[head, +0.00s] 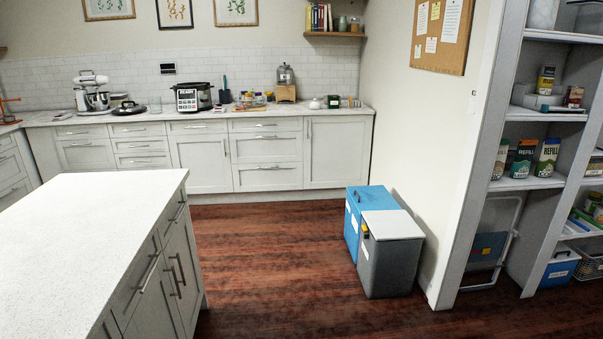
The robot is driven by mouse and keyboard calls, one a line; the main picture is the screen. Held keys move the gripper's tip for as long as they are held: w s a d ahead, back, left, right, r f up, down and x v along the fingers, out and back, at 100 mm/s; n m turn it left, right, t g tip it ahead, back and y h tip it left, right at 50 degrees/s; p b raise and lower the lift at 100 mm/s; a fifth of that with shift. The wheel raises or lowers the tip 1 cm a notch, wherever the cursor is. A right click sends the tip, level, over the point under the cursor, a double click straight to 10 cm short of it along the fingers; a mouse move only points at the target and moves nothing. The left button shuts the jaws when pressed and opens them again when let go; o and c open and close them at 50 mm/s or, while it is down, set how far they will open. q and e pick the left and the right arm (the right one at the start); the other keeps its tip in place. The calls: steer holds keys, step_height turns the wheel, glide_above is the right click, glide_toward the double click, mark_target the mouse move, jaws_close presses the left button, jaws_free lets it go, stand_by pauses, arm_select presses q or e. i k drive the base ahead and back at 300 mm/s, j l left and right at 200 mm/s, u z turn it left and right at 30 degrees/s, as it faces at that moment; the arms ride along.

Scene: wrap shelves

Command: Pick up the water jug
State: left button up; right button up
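I cannot pick out a water jug with certainty in the head view. A pale-framed, partly clear thing with a blue-grey lower part (487,247) stands at the bottom of the pantry shelves on the right. I cannot tell whether it is the jug. A blue box (353,222) and a grey box with a white lid (391,262) stand on the floor by the wall; they look like bins or coolers. Neither of my grippers is in view.
A white-topped island (90,225) fills the lower left. The long back counter (215,122) carries a black-and-steel cooker (193,97), a stand mixer (91,91) and small items. Pantry shelves (530,183) hold cans and cartons. The wooden floor (270,260) between island and boxes is clear.

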mark_target(155, 103)
steer(key=i+u, duration=0.1)
steer(key=i, duration=0.45)
steer(key=i+l, duration=0.1)
steer(key=i, duration=0.5)
steer(key=i+l+u, duration=0.15)
steer(key=i, duration=2.1)
steer(key=i+u, duration=0.25)
steer(key=i, duration=0.6)
steer(key=i+l+u, duration=0.1)
steer(key=i+u, duration=0.15)
steer(key=i, duration=0.6)
